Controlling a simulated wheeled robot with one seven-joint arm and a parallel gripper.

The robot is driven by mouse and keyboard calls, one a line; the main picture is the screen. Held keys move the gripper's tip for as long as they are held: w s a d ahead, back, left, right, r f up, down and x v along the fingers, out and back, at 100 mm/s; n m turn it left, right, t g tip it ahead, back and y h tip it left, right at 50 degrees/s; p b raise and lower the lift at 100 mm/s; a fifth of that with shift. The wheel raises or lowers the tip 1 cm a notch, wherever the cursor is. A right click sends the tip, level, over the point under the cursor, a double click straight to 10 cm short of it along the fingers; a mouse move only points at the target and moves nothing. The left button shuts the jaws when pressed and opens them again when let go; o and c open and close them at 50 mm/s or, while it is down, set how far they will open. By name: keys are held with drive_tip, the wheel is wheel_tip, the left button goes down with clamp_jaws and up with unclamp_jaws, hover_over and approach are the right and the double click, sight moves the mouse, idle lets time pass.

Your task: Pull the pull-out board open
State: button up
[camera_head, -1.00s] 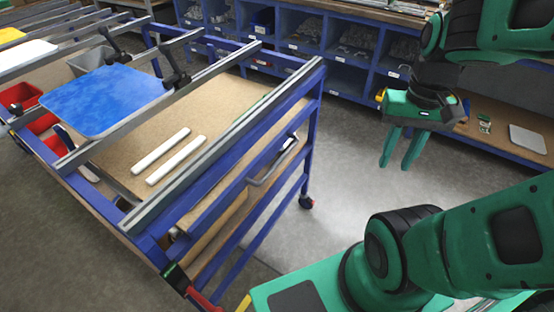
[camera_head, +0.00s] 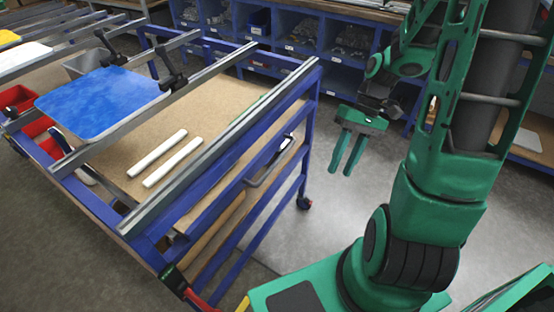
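The pull-out board (camera_head: 206,191) is the brown panel under the rails of the blue cart, at its right end. A grey bar handle (camera_head: 270,167) sits on the blue edge there. The board looks pushed in, though rails hide part of it. My gripper (camera_head: 345,174) hangs in the air to the right of the cart, its two green fingers pointing down. The fingers are parted with nothing between them. It is clear of the handle by a visible gap.
The blue cart frame (camera_head: 312,125) carries a blue sign plate (camera_head: 100,100) and two white bars (camera_head: 165,158). A blue shelf unit (camera_head: 290,47) with bins stands behind. Grey floor (camera_head: 310,240) is open to the right of the cart.

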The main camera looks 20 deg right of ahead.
drive_tip(key=w+a+f+n+y, duration=0.2)
drive_tip(key=w+a+f+y, duration=0.15)
drive_tip(key=f+y, duration=0.2)
drive_tip(key=t+y, duration=0.6)
drive_tip(key=y, duration=0.3)
approach(277, 159)
drive_tip(key=x, duration=0.9)
drive_tip(key=shift+w+a+f, duration=0.15)
drive_tip(key=shift+a+f, duration=0.15)
drive_tip(key=shift+a, duration=0.15)
clamp_jaws()
drive_tip(key=shift+d, duration=0.1)
